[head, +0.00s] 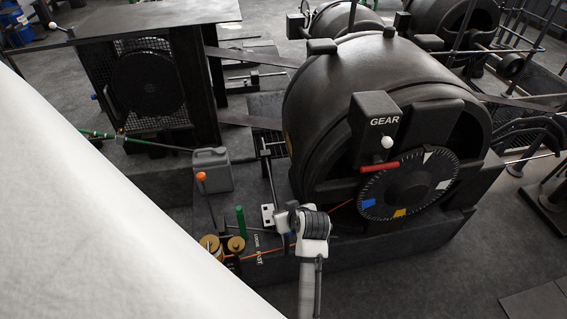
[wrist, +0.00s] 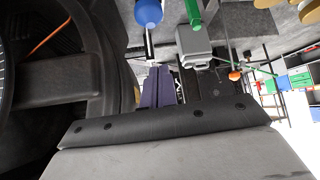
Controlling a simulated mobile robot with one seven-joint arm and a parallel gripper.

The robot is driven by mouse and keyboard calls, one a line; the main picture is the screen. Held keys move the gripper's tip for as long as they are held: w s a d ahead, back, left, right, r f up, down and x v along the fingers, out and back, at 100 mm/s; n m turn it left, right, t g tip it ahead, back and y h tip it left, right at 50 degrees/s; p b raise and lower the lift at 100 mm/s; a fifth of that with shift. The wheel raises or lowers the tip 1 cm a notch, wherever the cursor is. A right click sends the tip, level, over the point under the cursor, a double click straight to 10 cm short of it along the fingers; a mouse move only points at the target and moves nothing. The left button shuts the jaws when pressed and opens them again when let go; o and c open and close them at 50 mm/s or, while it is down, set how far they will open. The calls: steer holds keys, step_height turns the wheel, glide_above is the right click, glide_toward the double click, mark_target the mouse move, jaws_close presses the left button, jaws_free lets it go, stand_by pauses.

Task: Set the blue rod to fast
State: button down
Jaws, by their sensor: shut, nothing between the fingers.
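A blue ball knob on a pale stem, which I take for the blue rod (wrist: 148,12), shows at the top of the wrist view. In the head view I cannot make it out; my wrist and gripper may hide it. My gripper (wrist: 160,72) is shut and empty, its fingertips close to the stem in the picture; I cannot tell whether they touch. In the head view my gripper (head: 281,221) is beside the machine's base. White lettering that seems to read LOOSE and FAST (head: 261,256) is on the base, left of my wrist.
A green rod (head: 240,220) and an orange-topped lever (head: 201,177) stand left of my gripper, near brass-coloured round parts (head: 212,246). The big dark dynamo (head: 365,75) with its GEAR box (head: 378,118) and dial (head: 408,185) rises close on the right. A grey can (head: 212,170) stands behind.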

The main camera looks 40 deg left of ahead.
steer(key=shift+v, duration=1.4)
